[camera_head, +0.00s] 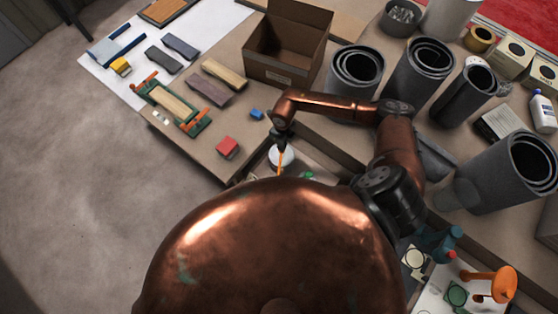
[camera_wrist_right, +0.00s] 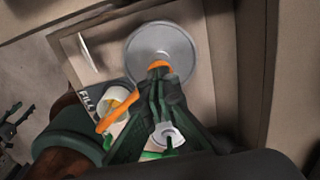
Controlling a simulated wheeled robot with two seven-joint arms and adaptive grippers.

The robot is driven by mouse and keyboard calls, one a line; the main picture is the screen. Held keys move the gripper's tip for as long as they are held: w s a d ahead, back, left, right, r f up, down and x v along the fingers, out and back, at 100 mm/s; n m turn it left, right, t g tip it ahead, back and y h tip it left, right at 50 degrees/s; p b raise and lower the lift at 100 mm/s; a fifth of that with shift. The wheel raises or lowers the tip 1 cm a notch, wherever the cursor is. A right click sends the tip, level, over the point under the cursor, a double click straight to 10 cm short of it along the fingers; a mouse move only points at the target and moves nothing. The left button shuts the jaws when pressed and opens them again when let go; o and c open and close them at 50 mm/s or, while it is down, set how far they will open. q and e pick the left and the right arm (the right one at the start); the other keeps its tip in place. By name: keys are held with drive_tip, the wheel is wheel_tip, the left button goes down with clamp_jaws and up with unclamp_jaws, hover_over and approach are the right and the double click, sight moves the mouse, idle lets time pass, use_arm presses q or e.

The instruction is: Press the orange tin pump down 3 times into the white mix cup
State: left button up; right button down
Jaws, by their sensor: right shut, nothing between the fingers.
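The pump's round grey-silver tin top (camera_wrist_right: 178,48) is in the wrist view, with the orange pump head (camera_wrist_right: 157,66) over it. The orange spout (camera_wrist_right: 105,122) points toward the lower left. A white cup (camera_wrist_right: 113,93) with orange inside sits beside the tin, under the spout's side. In the head view the pale tin top (camera_head: 287,158) and a thin orange part (camera_head: 280,163) show below my right gripper (camera_head: 280,136). In the wrist view my right gripper (camera_wrist_right: 158,76) is shut and empty, its tips at the pump head; I cannot tell whether they touch. My left gripper is out of view.
A white round part (camera_wrist_right: 167,134) and something green lie near the gripper. A "FILL" label (camera_wrist_right: 86,103) is left of the cup. A red block (camera_head: 228,147), blue block (camera_head: 257,114), open carton (camera_head: 287,42) and grey rolls (camera_head: 355,71) stand on the bench. Bench walls border the tin.

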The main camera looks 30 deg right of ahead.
drive_tip(key=shift+f, duration=0.4)
drive_tip(key=shift+r, duration=0.2)
drive_tip(key=shift+r+p, duration=0.95)
drive_tip(key=shift+r, duration=0.55)
wheel_tip(320, 180, up, 6)
drive_tip(key=p, duration=0.4)
